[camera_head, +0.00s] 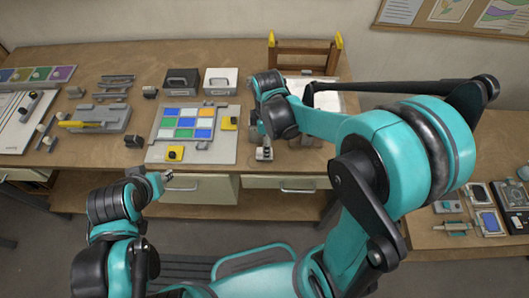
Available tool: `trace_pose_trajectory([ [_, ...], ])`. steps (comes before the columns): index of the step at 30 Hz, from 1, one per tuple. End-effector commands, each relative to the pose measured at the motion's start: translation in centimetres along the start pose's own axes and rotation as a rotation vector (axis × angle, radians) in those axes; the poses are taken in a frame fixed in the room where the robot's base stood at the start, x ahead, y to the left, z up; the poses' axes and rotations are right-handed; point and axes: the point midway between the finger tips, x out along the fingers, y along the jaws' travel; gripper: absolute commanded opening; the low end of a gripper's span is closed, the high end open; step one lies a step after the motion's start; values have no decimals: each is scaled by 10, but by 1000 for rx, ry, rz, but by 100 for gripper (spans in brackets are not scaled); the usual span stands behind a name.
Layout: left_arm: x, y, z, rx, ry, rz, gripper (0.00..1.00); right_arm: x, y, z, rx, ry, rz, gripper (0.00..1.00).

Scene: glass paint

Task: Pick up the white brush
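I cannot pick out the white brush for certain at this size. Small pale-handled tools (47,125) lie at the left of the table, beside a white sheet, and one of them could be it. My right gripper (264,153) points down over the table's front edge, to the right of the colored glass panel; its fingers are too small to tell open or shut. My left gripper (168,174) is in front of the table, below the panel's near edge. Nothing shows clearly in it, and its finger gap cannot be made out. My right arm hides part of the table's right side.
Black (181,82) and white (220,81) boxes stand behind. A wooden rack (303,48) stands at the back.

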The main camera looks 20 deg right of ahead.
Motion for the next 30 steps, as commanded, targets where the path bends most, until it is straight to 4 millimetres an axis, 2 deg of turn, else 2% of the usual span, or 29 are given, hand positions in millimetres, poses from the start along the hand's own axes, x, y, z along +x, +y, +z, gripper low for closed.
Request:
trace_pose_trajectory([
  [13, 19, 0, 14, 0, 0, 0, 38, 63, 9, -8, 3, 1, 2, 60],
  [17, 20, 0, 14, 0, 0, 0, 38, 69, 8, -8, 4, 1, 2, 60],
  [23, 20, 0, 14, 0, 0, 0, 38, 68, 8, -7, 4, 1, 2, 60],
  [29, 20, 0, 14, 0, 0, 0, 38, 68, 8, -8, 4, 1, 2, 8],
  [30, 20, 0, 14, 0, 0, 0, 38, 68, 8, -8, 4, 1, 2, 6],
])
